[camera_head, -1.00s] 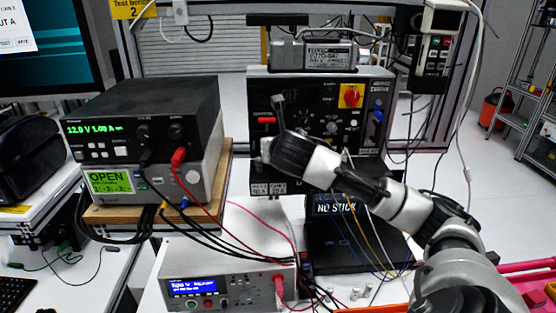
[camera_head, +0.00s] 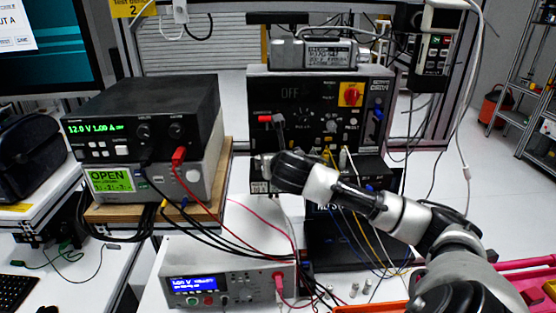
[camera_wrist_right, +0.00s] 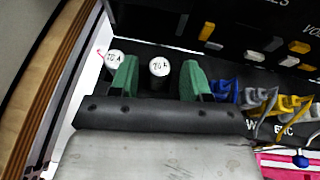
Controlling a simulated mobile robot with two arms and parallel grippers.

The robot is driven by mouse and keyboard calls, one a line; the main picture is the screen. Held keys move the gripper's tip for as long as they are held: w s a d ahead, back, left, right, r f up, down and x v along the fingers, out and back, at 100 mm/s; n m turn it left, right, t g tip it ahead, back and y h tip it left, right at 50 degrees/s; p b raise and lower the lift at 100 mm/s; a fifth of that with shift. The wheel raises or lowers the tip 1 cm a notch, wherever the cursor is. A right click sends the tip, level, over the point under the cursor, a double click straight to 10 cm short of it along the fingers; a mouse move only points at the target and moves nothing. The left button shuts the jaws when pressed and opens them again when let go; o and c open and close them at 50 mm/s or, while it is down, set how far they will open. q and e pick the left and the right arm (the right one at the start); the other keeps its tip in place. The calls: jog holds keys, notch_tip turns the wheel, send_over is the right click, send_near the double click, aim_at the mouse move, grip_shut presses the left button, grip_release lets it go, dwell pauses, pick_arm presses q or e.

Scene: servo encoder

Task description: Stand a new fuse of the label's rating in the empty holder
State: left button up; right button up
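In the right wrist view my right gripper (camera_wrist_right: 159,84) has its two green fingers apart, one on each side of a white-capped fuse (camera_wrist_right: 159,67). Gaps show between that cap and the fingers. A second white-capped fuse (camera_wrist_right: 114,58) stands left of the left finger. Small ratings are printed on both caps; I cannot read them surely. In the head view my right gripper (camera_head: 266,165) is at the lower left of the black drive panel (camera_head: 310,90), just above a small white label (camera_head: 260,187). The empty holder cannot be made out. My left gripper is not in view.
Small pale cylinders (camera_head: 354,290) stand on the white bench below the panel. A black box (camera_head: 325,255) and several hanging wires lie under my right arm. Stacked power units (camera_head: 140,120) stand left, a bench meter (camera_head: 225,290) in front. Coloured wire connectors (camera_wrist_right: 285,103) sit right of the fingers.

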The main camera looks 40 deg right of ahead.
jog(key=shift+r, duration=0.15)
jog(key=shift+s+a+r, duration=0.15)
jog(key=shift+s, duration=0.05)
jog(key=b+v, duration=0.2)
jog(key=v, duration=0.9)
jog(key=shift+s, duration=0.25)
jog(key=shift+a, duration=0.1)
